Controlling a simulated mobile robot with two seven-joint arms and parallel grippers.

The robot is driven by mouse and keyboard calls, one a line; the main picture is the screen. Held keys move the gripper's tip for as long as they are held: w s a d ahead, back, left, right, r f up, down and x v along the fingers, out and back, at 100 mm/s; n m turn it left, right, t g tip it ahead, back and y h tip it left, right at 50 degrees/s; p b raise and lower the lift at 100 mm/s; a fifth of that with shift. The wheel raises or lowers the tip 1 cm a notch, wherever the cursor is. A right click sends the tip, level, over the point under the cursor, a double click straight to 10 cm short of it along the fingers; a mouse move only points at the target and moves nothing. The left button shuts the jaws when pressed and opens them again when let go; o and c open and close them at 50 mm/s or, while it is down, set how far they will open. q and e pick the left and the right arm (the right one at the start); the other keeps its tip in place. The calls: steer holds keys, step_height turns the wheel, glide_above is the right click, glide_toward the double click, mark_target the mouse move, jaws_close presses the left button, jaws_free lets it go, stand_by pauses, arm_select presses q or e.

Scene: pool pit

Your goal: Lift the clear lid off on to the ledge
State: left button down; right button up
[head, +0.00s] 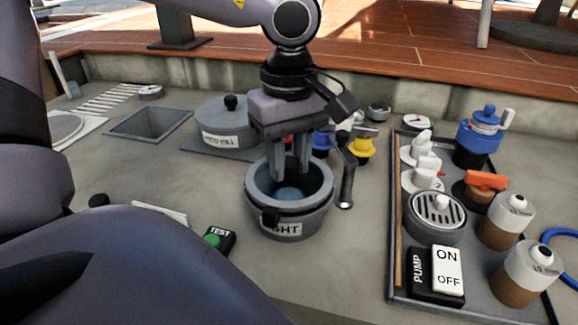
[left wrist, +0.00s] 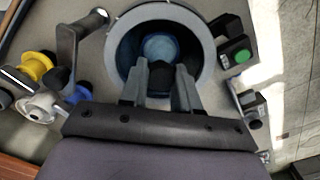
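A grey round pot (head: 318,222) with a label ending in "GHT" stands on the grey deck, and its rim shows in the left wrist view (left wrist: 117,50). A round bluish disc (head: 290,194) shows inside it, also in the left wrist view (left wrist: 162,47). I cannot make out a separate clear lid; the disc may lie under or be part of it. My left gripper (head: 292,178) points down into the pot's mouth, fingers apart. In the left wrist view a dark shape (left wrist: 161,78) shows between the fingers (left wrist: 160,88); contact is unclear. My right gripper is out of view.
A dark handle (head: 347,180) stands close right of the pot. A tray (head: 396,225) of pump parts fills the right. A green TEST button (head: 213,240) is front left. A wooden ledge (head: 400,62) runs behind.

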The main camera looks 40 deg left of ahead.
arm_select(q)
steer(key=shift+r, duration=0.1)
step_height(320, 180, up, 28)
steer(key=p, duration=0.5)
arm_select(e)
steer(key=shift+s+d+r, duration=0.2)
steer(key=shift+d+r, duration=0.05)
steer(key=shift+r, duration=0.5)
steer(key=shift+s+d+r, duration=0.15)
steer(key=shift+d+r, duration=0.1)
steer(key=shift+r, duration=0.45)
arm_select(q)
steer(key=shift+s, duration=0.1)
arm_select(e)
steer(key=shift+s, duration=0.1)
